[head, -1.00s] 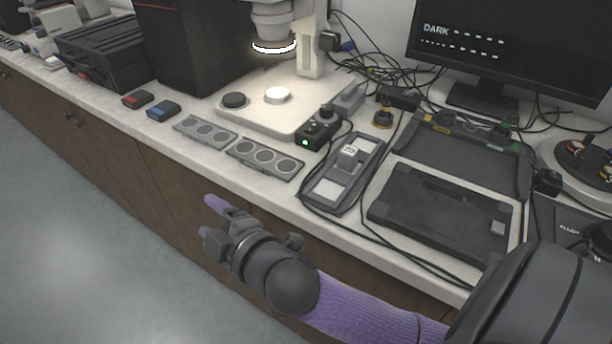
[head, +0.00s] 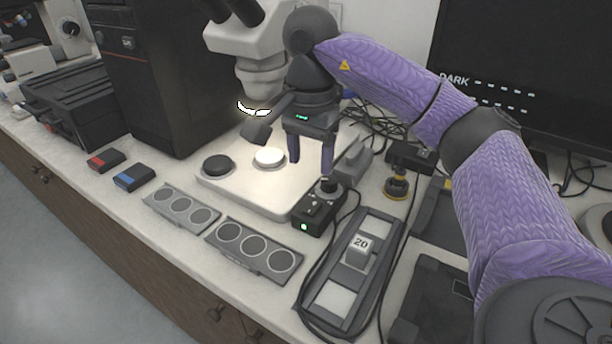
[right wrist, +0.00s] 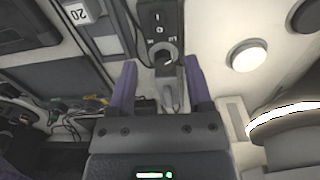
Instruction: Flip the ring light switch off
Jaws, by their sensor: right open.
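The ring light control box (head: 318,208) is a small black box with a knob on top and a lit green lamp on its front. In the right wrist view the box (right wrist: 148,45) shows its knob (right wrist: 166,53) and small marked switch area (right wrist: 158,22). The ring light (head: 254,111) under the microscope head glows white. My right gripper (head: 310,165) is open and empty, fingers pointing down, above and behind the box. In the right wrist view, the knob lies between and beyond its fingers (right wrist: 158,72). My left gripper is out of view.
The microscope base (head: 240,188) carries a black disc (head: 217,165) and a white disc (head: 268,157). A grey block (head: 352,160) stands right of the gripper. Cables lie behind.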

